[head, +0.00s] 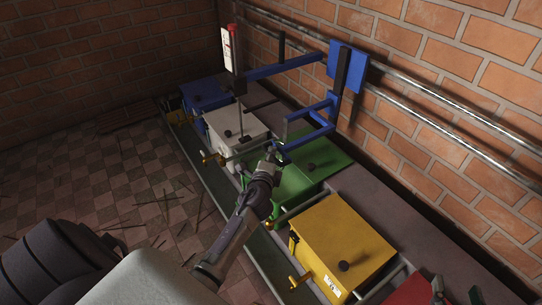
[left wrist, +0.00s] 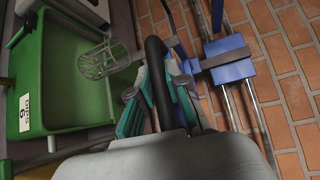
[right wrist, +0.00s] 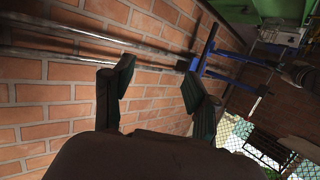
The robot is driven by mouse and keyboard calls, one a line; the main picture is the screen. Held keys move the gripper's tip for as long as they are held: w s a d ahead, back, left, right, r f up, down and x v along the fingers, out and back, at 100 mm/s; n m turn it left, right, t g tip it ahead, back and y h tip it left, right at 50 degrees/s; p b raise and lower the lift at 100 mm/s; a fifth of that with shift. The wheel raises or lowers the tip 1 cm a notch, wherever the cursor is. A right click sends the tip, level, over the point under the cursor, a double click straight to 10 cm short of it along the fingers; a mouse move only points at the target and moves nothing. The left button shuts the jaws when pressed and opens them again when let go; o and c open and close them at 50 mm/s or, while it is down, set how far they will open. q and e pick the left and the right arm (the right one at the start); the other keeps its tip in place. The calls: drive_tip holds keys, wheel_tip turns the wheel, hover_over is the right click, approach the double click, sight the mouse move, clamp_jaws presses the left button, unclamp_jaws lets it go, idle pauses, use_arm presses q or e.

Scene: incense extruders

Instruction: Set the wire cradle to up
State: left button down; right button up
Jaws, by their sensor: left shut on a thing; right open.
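The wire cradle, a small basket of pale wire (left wrist: 103,60), shows in the left wrist view over the edge of the green box (left wrist: 60,65). My left gripper (left wrist: 160,98) is just right of it, shut on a dark curved bar (left wrist: 156,62). How that bar joins the cradle is hidden. In the head view my left gripper (head: 270,160) is at the near end of the blue arm frame (head: 300,116), above the green box (head: 312,163). The cradle is not clear there. My right gripper (right wrist: 160,92) is open and empty, facing the brick wall.
A yellow box (head: 342,240) stands nearer than the green one; white (head: 236,128) and blue (head: 204,94) boxes stand farther along the bench. Metal rails (head: 440,122) run along the brick wall. A red-and-white upright piece (head: 229,47) stands above the white box. The tiled floor at left is open.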

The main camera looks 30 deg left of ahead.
use_arm(q)
wheel_tip(320, 180, up, 3)
drive_tip(key=shift+f+p, duration=0.1)
drive_tip(key=shift+p, duration=1)
use_arm(e)
drive_tip(key=s+d+f+g+h, duration=0.1)
drive_tip(key=s+d+f+g, duration=0.2)
drive_tip(key=s+f+g, duration=0.3)
wheel_tip(320, 180, down, 2)
drive_tip(key=shift+s+d+f+g+h, duration=0.2)
drive_tip(key=shift+s+g+h, duration=0.2)
drive_tip(key=shift+s, duration=0.6)
use_arm(q)
drive_tip(key=c, duration=1.1)
unclamp_jaws()
drive_tip(key=shift+c, duration=0.2)
use_arm(e)
drive_tip(key=shift+r, duration=0.1)
use_arm(q)
drive_tip(key=shift+s, duration=0.15)
drive_tip(key=v, duration=1.1)
drive_tip(key=shift+s+d, duration=0.15)
drive_tip(key=shift+s, duration=0.2)
